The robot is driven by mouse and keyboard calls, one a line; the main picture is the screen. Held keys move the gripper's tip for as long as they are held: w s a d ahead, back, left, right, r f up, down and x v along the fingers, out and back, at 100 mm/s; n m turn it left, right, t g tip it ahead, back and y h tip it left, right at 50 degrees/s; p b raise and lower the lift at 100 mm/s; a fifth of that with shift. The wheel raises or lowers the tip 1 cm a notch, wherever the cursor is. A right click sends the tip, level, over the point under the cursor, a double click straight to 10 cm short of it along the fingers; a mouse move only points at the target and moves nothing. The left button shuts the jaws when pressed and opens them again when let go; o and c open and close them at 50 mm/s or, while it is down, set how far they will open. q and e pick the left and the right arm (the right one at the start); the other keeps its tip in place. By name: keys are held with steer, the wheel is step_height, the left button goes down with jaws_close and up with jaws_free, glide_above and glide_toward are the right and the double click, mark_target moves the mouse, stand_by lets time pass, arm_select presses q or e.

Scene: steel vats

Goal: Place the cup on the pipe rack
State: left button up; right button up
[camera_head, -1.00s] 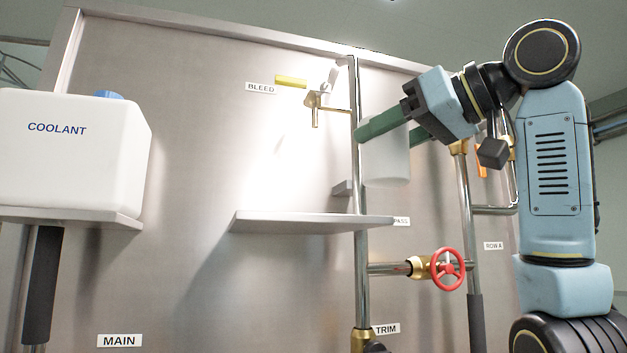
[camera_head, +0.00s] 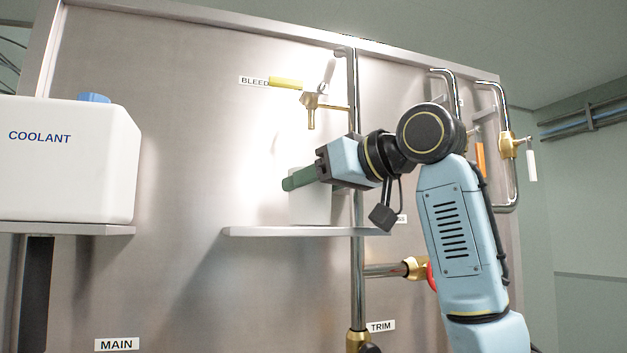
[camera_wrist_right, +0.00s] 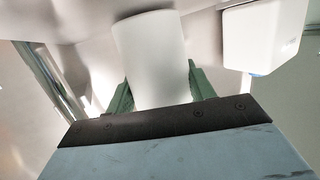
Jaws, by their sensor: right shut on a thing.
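The cup (camera_head: 312,208) is a plain white cylinder, upright, at the pipe rack (camera_head: 290,232), a flat grey shelf by the vertical pipe. My right gripper (camera_head: 292,181) is shut on the cup, its green fingers on either side of it. The cup's lower end is at the shelf's top surface or very close above it; I cannot tell whether they touch. In the right wrist view the cup (camera_wrist_right: 152,58) stands between the green fingers. Part of the cup is hidden behind the gripper in the head view. My left gripper is not in view.
A brass bleed tap (camera_head: 311,108) with a yellow handle hangs above the cup. The vertical steel pipe (camera_head: 357,270) runs close beside it. A white coolant tank (camera_head: 65,165) stands on another shelf at left. The shelf's left part is clear.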

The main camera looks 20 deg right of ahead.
steer(key=shift+s, duration=0.1)
steer(key=shift+f, duration=0.15)
steer(key=o, duration=1)
steer(key=shift+c, duration=0.2)
steer(key=shift+r, duration=0.3)
steer(key=b+v, duration=0.4)
steer(key=v, duration=0.8)
